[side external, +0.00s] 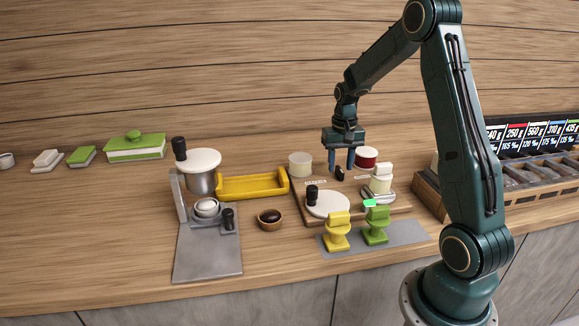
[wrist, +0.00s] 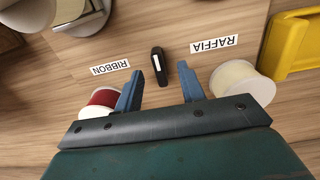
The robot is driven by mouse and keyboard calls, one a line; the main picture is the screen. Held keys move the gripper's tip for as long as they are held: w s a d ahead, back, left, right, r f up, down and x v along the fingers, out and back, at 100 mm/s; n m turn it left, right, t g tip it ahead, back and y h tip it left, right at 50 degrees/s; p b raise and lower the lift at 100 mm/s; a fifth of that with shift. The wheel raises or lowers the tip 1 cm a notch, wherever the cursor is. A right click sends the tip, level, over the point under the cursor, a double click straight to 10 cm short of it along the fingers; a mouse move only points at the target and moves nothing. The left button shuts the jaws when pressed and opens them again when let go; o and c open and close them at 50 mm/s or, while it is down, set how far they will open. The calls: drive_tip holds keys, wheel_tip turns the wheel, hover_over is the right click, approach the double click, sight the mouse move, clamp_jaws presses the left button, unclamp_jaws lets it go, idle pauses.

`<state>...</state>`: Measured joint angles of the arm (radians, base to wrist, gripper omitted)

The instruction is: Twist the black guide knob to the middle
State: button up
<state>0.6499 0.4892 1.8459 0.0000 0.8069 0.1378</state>
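The black guide knob (wrist: 158,68) is a small upright-looking bar with a white mark, on the wooden board between the RIBBON label (wrist: 110,67) and the RAFFIA label (wrist: 214,44). In the wrist view its long side runs nearly up and down, slightly tilted. It also shows small and dark in the side view (side external: 339,174). My gripper (side external: 341,168) is open and points down over the knob. Its two blue fingers stand on either side of it, apart from it in the wrist view. The exact height gap cannot be told.
A red spool (side external: 367,157) and a cream spool (side external: 300,164) stand close beside the fingers. A white round plate (side external: 328,204) with a black knob lies in front. A yellow tray (side external: 252,186) is at left, and yellow (side external: 337,232) and green (side external: 376,226) stamp-like pieces stand in front.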

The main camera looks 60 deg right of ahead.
sight(340, 168)
drive_tip(key=shift+r, duration=2.75)
drive_tip(key=shift+r, duration=0.1)
wheel_tip(340, 168, up, 14)
drive_tip(key=shift+a, duration=0.1)
drive_tip(key=s+a+r+n+t+h, duration=0.1)
drive_tip(key=s+a+n, duration=0.15)
drive_tip(key=a, duration=0.55)
drive_tip(key=s+a+r+n+t, duration=0.2)
drive_tip(key=s+a, duration=0.2)
drive_tip(key=a, duration=0.5)
drive_tip(key=s+a+f+n+t+y, duration=0.1)
drive_tip(key=s+a+f+n, duration=0.3)
drive_tip(key=s+a, duration=0.5)
drive_tip(key=shift+s+a+f+t, duration=0.35)
drive_tip(key=shift+s+f+t, duration=0.5)
drive_tip(key=shift+s, duration=0.15)
